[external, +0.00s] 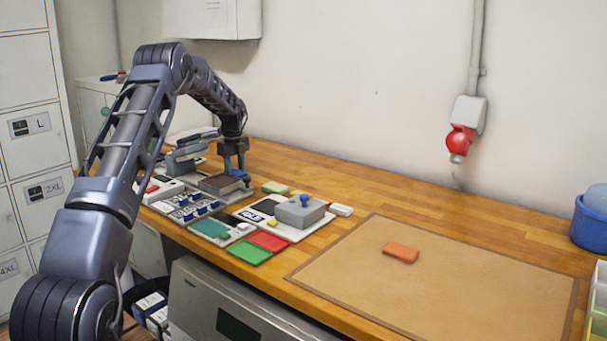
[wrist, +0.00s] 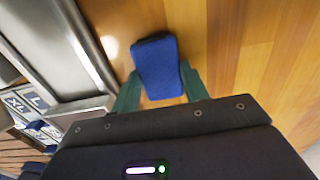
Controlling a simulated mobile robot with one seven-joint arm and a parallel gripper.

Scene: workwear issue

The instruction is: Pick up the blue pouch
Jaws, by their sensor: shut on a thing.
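The blue pouch (wrist: 156,66) is a small rounded block between the two green fingers of my gripper (wrist: 160,90) in the wrist view. The fingers are shut on its sides, and its far end sticks out beyond them. In the external view my gripper (external: 233,170) points down over the items at the back left of the wooden bench. The pouch (external: 240,174) shows there as a small blue patch at the fingertips. I cannot tell how high it is above the surface below.
A grey box with a blue knob (external: 301,212), a red tray (external: 269,241) and a green tray (external: 245,254) lie nearby. An orange block (external: 401,252) lies on the brown mat (external: 450,295). A blue tub (external: 590,228) stands far right. The bench behind the mat is clear.

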